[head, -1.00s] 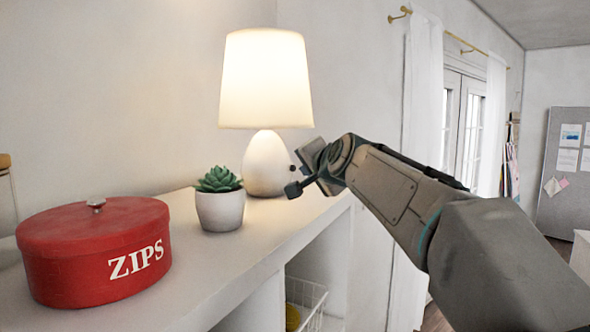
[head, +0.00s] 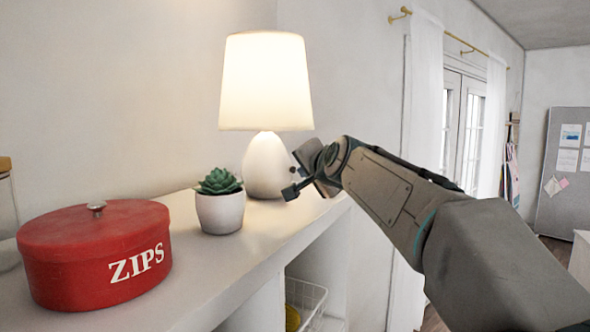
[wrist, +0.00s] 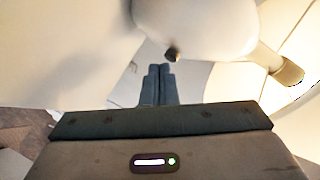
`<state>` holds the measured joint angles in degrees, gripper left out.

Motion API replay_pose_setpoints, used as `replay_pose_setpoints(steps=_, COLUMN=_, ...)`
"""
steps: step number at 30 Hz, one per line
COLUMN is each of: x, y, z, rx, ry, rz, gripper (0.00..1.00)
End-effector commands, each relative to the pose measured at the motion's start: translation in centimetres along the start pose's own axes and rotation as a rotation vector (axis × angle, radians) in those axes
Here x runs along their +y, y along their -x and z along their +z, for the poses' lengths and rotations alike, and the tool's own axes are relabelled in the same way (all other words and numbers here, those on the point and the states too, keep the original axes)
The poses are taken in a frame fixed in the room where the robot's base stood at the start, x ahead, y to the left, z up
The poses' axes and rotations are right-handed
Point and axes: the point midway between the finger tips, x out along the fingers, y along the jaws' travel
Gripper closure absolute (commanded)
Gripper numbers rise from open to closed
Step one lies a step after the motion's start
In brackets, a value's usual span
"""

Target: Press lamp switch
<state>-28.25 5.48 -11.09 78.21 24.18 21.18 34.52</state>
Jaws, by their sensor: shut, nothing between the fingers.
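The lamp (head: 265,165) stands lit on the white cabinet top, with a white shade (head: 265,80) and a rounded white base. A small dark knob, the lamp switch (head: 293,170), sticks out from the right side of the base. It also shows in the wrist view (wrist: 172,54), just beyond and slightly right of my fingertips. My gripper (head: 290,192) is shut and empty beside the lamp base, with its tip a little below the switch in the head view. In the wrist view my closed fingers (wrist: 159,70) point at the base, and a small gap seems to separate them from the knob.
A red ZIPS tin (head: 95,255) is at the front left. A wire basket (head: 303,300) sits in the shelf below. Free floor lies right of the cabinet.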

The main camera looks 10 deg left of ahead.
Motion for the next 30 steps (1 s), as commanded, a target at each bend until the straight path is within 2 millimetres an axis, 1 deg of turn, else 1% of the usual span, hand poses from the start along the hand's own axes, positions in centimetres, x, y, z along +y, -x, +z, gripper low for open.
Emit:
replay_pose_setpoints(steps=19, x=-0.31, y=-0.36, z=0.26, rx=-0.001, ry=0.002, rz=0.001, gripper=1.00)
replay_pose_setpoints(steps=25, x=-0.10, y=-0.24, z=0.21, rx=0.000, ry=0.001, rz=0.000, gripper=1.00)
replay_pose_setpoints(steps=30, x=0.32, y=0.23, z=-0.12, rx=0.001, ry=0.000, rz=0.000, gripper=1.00)
